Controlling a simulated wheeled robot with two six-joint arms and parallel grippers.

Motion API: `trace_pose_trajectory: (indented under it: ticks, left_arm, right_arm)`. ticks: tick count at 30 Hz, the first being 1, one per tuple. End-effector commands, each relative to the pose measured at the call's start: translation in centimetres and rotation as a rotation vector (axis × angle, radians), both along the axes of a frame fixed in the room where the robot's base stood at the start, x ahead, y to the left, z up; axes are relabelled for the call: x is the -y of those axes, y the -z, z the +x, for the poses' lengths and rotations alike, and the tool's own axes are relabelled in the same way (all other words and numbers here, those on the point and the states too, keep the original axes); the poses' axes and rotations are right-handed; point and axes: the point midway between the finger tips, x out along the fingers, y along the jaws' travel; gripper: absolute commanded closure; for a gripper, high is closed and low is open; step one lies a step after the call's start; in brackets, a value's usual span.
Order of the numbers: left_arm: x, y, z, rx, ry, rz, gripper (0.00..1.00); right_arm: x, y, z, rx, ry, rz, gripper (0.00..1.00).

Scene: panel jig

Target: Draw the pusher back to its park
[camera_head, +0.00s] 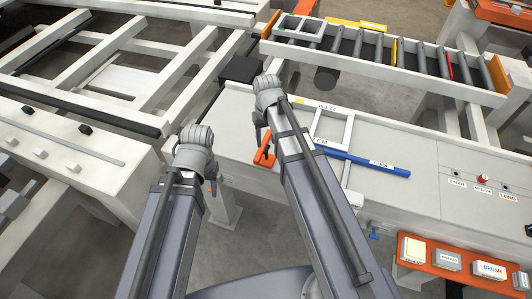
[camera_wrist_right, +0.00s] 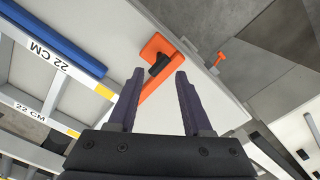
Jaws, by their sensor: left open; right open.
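I cannot tell for sure which part is the pusher. An orange angled piece (camera_head: 264,153) lies near the left edge of the pale bench top. In the right wrist view the orange piece (camera_wrist_right: 150,48) carries a black knob (camera_wrist_right: 159,66). My right gripper (camera_head: 262,132) hangs over it, fingers open. In the wrist view its fingertips (camera_wrist_right: 159,72) stand either side of the knob's line, with nothing gripped. My left gripper (camera_head: 211,184) is open and empty, lower left, off the bench edge. A blue bar (camera_head: 365,163) with a small white label lies across the bench top.
A white frame marked 22 CM (camera_head: 332,130) lies beside the blue bar. A roller conveyor (camera_head: 390,58) runs behind. White rails (camera_head: 110,45) stand at left. A control panel (camera_head: 483,188) and an orange tray (camera_head: 432,260) with labelled blocks are at right. The right bench top is mostly clear.

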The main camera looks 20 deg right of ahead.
Motion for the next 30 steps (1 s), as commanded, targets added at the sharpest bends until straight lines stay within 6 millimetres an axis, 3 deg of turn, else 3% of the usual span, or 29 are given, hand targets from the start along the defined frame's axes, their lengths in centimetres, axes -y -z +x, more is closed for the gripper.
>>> trace_pose_trajectory:
  ticks: [15, 27, 30]
  left_arm:
    - [0.0, 6.5, 0.0, 0.000, 0.000, 0.000, 0.50]
    - [0.0, 6.8, 0.0, 0.000, 0.000, 0.000, 0.50]
    - [0.0, 6.8, 0.0, 0.000, 0.000, 0.000, 0.50]
  right_arm:
    - [0.0, 6.5, 0.0, 0.000, 0.000, 0.000, 0.50]
    - [0.0, 6.8, 0.0, 0.000, 0.000, 0.000, 0.50]
    - [0.0, 6.8, 0.0, 0.000, 0.000, 0.000, 0.61]
